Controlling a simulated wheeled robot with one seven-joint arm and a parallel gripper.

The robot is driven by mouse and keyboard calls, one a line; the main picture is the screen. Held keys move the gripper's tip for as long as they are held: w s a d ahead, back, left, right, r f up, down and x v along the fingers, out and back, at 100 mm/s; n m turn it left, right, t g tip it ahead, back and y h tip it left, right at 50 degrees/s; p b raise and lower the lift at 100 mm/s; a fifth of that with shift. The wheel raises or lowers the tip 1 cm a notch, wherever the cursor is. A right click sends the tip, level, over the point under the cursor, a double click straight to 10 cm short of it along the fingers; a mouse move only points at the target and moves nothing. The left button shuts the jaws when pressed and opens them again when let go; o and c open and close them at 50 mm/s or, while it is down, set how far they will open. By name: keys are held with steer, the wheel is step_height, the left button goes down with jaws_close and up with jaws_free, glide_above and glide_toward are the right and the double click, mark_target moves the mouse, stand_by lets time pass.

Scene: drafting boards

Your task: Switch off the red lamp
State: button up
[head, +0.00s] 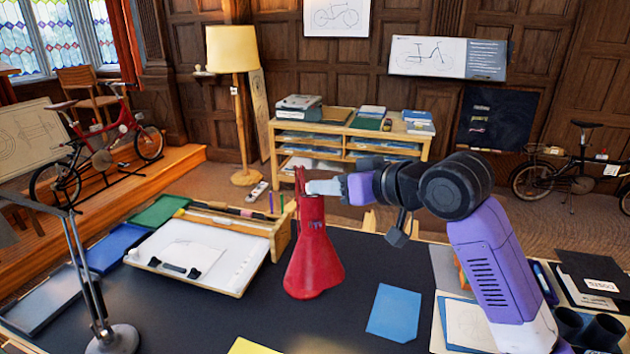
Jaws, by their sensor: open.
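The red lamp (313,265) stands upright on the dark desk top, near the middle of the head view. It is a flared red body with a narrow upper part. My gripper (318,187) comes in from the right at the level of the lamp's top. Its pale fingers are open and overlap the lamp's upper end in the picture. I cannot tell whether they touch it. Part of the lamp's top is hidden behind the fingers, and no switch can be made out. I cannot tell whether the lamp is lit.
A drawing board with paper (195,250) lies left of the lamp, with a wooden tray (283,232) behind. A grey jointed lamp (112,338) stands front left. A blue sheet (394,312) lies right of the red lamp. Dark cups (602,332) stand at the right edge.

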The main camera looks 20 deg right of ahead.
mark_target(315, 195)
steer(key=shift+p+x, duration=0.65)
steer(key=shift+x, duration=2.05)
jaws_close()
